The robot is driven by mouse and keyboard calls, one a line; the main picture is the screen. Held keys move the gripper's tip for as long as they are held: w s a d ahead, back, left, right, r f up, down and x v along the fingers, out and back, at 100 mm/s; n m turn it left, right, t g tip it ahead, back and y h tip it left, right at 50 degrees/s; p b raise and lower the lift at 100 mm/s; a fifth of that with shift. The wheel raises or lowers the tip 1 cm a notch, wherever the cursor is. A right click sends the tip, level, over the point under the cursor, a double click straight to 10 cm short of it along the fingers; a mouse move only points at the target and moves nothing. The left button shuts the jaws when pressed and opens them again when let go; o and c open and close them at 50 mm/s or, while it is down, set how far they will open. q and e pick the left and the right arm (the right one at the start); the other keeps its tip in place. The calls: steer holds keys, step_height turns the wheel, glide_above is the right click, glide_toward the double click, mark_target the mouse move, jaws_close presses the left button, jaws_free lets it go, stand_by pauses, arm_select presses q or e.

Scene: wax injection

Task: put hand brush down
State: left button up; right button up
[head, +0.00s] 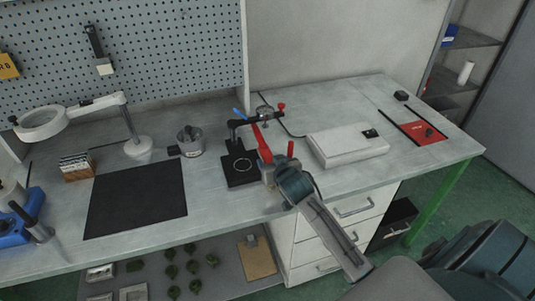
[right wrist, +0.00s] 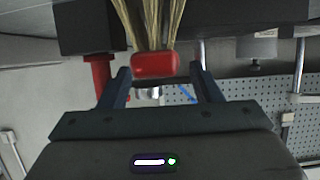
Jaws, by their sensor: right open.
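The hand brush (right wrist: 155,65) shows in the right wrist view as a red block with pale bristles fanning toward the picture's top edge. A red shape (head: 262,146) just past my right gripper in the head view appears to be its red part; the bristles are hidden there. My right gripper (head: 270,173) is open over the front of the bench, right of the black plate. In the right wrist view its fingers (right wrist: 163,80) stand on either side of the red block, with gaps at both sides. My left gripper is out of view.
A black clamp stand (head: 241,180) is close to the gripper. A white box (head: 345,146) is to its right, a grey pot (head: 190,140) to its left. A black mat (head: 138,195) and a red tray (head: 418,128) lie on the bench (head: 225,215).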

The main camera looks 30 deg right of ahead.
mark_target(264, 153)
steer(key=shift+x, duration=1.2)
steer(key=shift+s, duration=0.15)
steer(key=c, duration=1)
steer(key=shift+c, duration=1.1)
steer(key=shift+r, duration=0.1)
